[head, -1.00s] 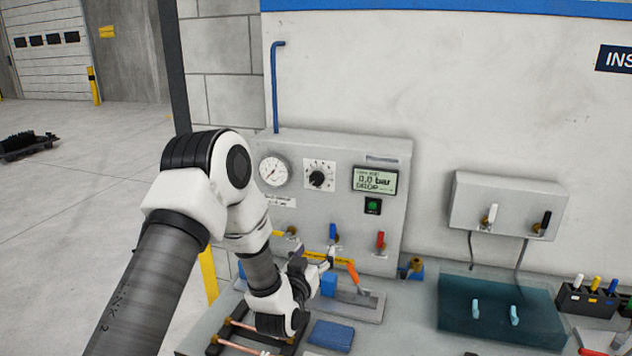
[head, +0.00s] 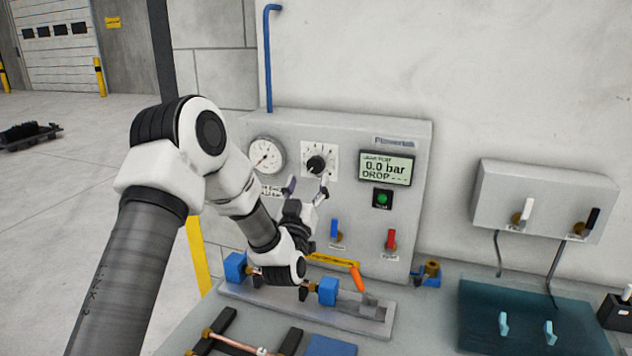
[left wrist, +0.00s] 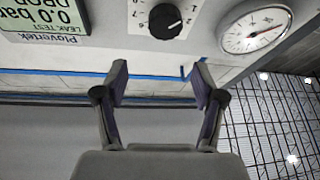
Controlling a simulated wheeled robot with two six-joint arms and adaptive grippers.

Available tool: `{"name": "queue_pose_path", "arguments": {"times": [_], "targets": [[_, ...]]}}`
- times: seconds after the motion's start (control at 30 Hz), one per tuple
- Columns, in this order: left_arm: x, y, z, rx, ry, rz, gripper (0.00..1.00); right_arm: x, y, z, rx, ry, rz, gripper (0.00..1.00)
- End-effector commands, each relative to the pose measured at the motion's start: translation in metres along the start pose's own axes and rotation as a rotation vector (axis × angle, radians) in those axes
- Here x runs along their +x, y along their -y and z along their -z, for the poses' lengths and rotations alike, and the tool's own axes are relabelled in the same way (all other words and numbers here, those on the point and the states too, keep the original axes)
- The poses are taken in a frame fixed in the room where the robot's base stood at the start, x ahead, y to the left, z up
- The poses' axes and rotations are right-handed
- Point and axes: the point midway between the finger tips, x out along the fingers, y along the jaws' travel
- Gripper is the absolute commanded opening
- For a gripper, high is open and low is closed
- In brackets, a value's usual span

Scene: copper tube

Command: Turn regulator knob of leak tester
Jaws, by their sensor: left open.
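The leak tester (head: 412,240) is a grey panel box against the wall. Its black regulator knob (head: 316,164) sits on a white dial plate between the gauge and the display. The knob also shows upside down in the left wrist view (left wrist: 165,20), at the top. My left gripper (head: 307,188) is open and empty, just below the knob in the head view. In the left wrist view its fingers (left wrist: 158,82) point toward the panel, apart from the knob. My right gripper is not in view.
The pressure gauge (head: 265,156) is left of the knob. The display (head: 386,168) reads 0.0 bar, with a green button (head: 382,199) below. Blue (head: 335,230) and red (head: 391,239) valve levers are lower on the panel. A clamp fixture (head: 345,318) stands in front.

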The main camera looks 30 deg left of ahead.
Motion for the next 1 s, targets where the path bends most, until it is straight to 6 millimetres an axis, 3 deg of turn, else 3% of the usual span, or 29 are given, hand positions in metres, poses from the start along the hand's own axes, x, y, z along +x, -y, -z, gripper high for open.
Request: {"name": "queue_pose_path", "arguments": {"times": [0.03,0.13,0.27,0.6,0.9,0.93,1.0], "targets": [[-0.005,0.002,-0.013,0.000,0.000,0.000,0.69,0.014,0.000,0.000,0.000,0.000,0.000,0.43],[-0.008,0.003,-0.020,0.000,0.000,0.000,0.69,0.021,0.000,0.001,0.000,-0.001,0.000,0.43],[0.004,0.003,-0.015,0.000,-0.002,0.000,0.69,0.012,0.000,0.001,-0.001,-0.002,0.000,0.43],[0.064,0.002,-0.015,0.001,0.000,0.000,0.69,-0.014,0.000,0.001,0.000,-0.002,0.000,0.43],[0.071,0.003,-0.018,0.000,0.002,0.000,0.69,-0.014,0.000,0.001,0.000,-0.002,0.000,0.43],[0.071,0.003,-0.018,0.000,0.001,0.000,0.66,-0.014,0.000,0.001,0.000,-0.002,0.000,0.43],[0.071,0.003,-0.018,0.000,0.001,0.000,0.41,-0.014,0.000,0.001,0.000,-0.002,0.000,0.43]]}}
